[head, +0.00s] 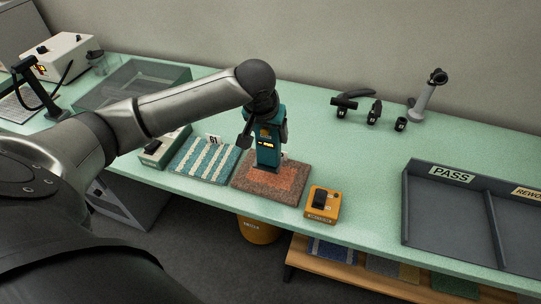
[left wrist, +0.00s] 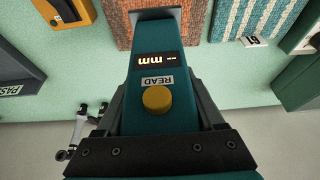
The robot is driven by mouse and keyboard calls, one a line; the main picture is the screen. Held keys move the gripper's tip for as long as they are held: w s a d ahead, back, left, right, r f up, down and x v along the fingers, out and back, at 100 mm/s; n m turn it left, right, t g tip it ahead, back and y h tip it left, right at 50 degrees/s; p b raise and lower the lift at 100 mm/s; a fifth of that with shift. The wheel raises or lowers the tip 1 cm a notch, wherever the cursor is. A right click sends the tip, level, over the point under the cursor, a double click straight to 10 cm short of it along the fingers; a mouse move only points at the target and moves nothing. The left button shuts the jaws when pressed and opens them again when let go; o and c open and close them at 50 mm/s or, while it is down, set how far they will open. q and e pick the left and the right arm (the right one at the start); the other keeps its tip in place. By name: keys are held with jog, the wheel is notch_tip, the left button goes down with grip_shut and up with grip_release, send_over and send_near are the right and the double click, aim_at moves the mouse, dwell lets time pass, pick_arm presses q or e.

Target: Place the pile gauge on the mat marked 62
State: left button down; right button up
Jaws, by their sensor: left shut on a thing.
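The pile gauge (head: 267,150) is a teal upright device with a lit display. In the left wrist view the gauge (left wrist: 158,85) shows "mm", a READ label and a yellow button. My left gripper (head: 264,122) is shut on it. Its lower end is over the reddish-brown mat (head: 290,188), within the mat's outline; I cannot tell whether it touches. That mat also shows in the left wrist view (left wrist: 195,22). A white tag behind the gauge is mostly hidden, so its number is unreadable. The blue-and-white striped mat (head: 205,160) to the left bears tag 61.
An orange box with a black top part (head: 322,204) stands just right of the brown mat. A grey tray marked PASS and REWORK (head: 408,205) lies at the right. Several black tools (head: 373,112) stand at the back. The bench between them is clear.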

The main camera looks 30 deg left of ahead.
aim_at(266, 142)
pick_arm(q)
notch_tip(266, 142, down, 7)
jog(key=shift+f+b, duration=0.2)
jog(key=shift+b, duration=0.2)
pick_arm(e)
jog(key=shift+d+f, duration=0.5)
pick_arm(q)
grip_release()
jog(key=shift+f, duration=0.15)
jog(key=shift+r, duration=0.2)
jog(key=p+v, duration=0.2)
jog(key=v, duration=1)
pick_arm(e)
notch_tip(266, 142, up, 2)
jog(key=shift+a, duration=0.1)
